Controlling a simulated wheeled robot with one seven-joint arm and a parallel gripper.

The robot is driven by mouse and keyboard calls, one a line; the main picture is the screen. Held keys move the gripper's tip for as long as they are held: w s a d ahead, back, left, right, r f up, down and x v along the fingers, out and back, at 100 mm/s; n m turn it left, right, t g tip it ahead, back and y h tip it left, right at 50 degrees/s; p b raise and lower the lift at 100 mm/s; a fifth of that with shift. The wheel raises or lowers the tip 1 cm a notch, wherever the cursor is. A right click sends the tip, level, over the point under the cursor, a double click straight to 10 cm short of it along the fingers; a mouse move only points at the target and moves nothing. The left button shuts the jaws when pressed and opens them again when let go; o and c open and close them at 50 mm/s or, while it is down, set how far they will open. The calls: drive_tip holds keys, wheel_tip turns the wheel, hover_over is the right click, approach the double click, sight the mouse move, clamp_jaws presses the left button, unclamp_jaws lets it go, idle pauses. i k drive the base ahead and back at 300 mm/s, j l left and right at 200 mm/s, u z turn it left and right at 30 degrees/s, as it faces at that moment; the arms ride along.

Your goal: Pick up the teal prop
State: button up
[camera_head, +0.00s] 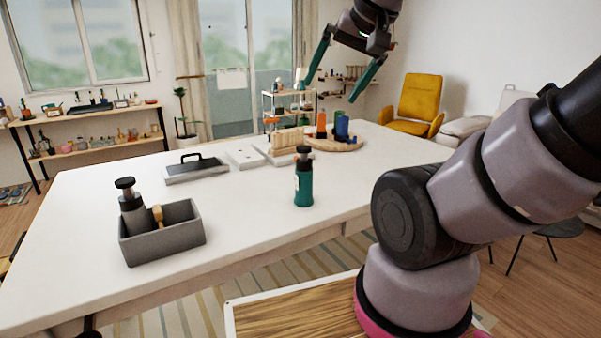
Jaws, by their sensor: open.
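The teal prop (304,186) is a teal bottle with a dark pump-like top and a small pale label. It stands upright on the white table (250,225), right of the table's middle. My gripper (326,92) is up above the far right part of the table, with two teal fingers spread wide and pointing down. It is open and empty, well above and apart from the teal bottle. Nothing hides the bottle.
A grey open box (180,245) with a grey pump bottle (133,215) stands at the table's front left. A black-handled tray (196,172) lies behind it. A round wooden board (345,146) with coloured containers is at the back right. The table between box and bottle is clear.

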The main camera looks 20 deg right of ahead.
sight(302, 182)
drive_tip(key=j+z, duration=0.4)
drive_tip(key=j, duration=0.15)
drive_tip(key=j+z, duration=0.35)
drive_tip(key=j, duration=0.15)
